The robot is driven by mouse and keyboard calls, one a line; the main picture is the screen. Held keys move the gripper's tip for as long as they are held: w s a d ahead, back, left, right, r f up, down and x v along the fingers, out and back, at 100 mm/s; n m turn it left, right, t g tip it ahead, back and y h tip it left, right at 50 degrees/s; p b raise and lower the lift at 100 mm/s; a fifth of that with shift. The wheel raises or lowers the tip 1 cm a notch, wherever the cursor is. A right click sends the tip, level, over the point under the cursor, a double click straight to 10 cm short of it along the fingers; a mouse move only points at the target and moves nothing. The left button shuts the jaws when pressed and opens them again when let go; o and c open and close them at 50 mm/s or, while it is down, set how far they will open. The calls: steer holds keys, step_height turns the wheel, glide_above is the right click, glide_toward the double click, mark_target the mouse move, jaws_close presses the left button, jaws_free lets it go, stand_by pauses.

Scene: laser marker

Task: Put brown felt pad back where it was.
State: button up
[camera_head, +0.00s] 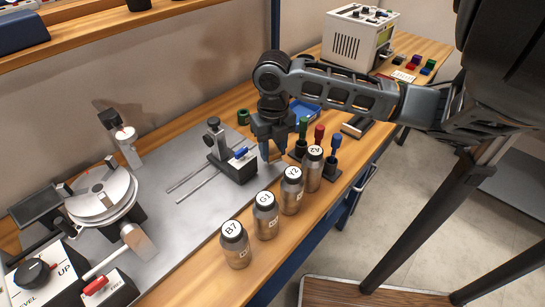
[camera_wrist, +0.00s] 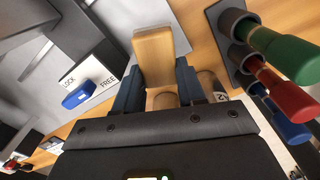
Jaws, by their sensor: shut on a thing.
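My gripper (camera_head: 271,152) is over the bench, between the black clamp with the blue lever and the row of labelled bottles. In the wrist view my gripper (camera_wrist: 160,88) is shut on a tan-brown block-like piece, which I take to be the brown felt pad (camera_wrist: 153,50). The pad sticks out beyond the fingertips. In the head view the fingers and arm mostly hide it, and I cannot tell whether it touches anything below. No spot marked as the pad's place can be made out.
Several bottles (camera_head: 291,192) stand along the bench's front edge. Green, red and blue-handled tools (camera_head: 319,134) stand upright close right of my gripper. The clamp (camera_head: 232,162) is close left. A blue tray (camera_head: 304,112) lies behind. The grey plate (camera_head: 190,215) has bare room.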

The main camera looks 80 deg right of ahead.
mark_target(273, 151)
steer(key=shift+f, duration=1.85)
steer(key=shift+f, duration=0.2)
steer(key=o, duration=0.7)
steer(key=shift+r, duration=0.1)
steer(key=shift+c, duration=0.2)
steer(key=shift+r, duration=0.1)
